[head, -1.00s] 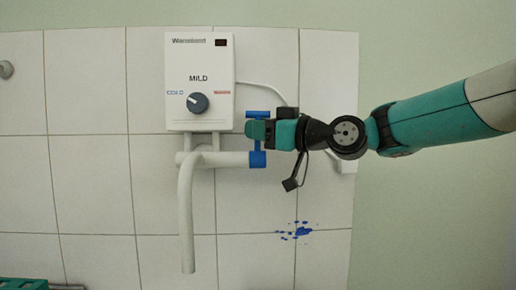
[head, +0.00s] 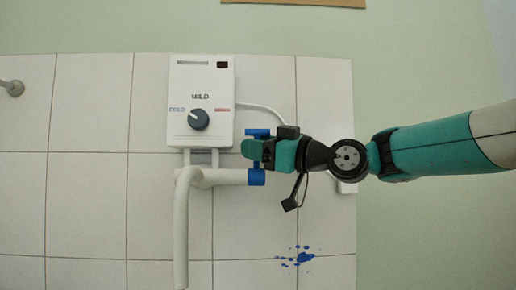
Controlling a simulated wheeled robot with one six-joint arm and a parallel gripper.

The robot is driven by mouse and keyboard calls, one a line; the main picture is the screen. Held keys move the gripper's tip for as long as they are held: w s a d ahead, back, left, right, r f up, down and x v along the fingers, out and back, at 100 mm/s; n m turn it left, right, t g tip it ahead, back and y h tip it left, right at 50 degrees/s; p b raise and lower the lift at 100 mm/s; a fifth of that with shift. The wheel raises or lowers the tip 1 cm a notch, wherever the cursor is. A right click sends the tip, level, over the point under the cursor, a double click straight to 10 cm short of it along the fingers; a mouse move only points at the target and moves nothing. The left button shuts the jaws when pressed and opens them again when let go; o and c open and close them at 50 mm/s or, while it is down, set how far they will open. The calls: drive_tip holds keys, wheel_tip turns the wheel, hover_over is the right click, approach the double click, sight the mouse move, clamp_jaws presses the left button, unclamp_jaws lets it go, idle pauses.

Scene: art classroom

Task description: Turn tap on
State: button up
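The tap is a white pipe with a long spout (head: 181,235) hanging down and a blue handle (head: 257,177) at the right end of its horizontal part. My gripper (head: 252,149) is at the blue handle, in front of its upper part. The handle shows above and below the gripper. The fingers are seen from the side, so I cannot tell whether they are open or shut, or whether they touch the handle. No water shows at the spout, whose lower end is out of view.
A white water heater (head: 201,100) with a dark dial (head: 199,119) is on the tiled wall above the tap. A pale cable runs from it to a white box (head: 347,187) behind my arm. Blue paint splatter (head: 303,257) marks the tiles below.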

idle(0.3)
drive_tip(key=b+v, duration=0.4)
drive_tip(key=v, duration=1.3)
drive_tip(key=shift+d, duration=0.2)
drive_tip(key=shift+s+r, duration=0.1)
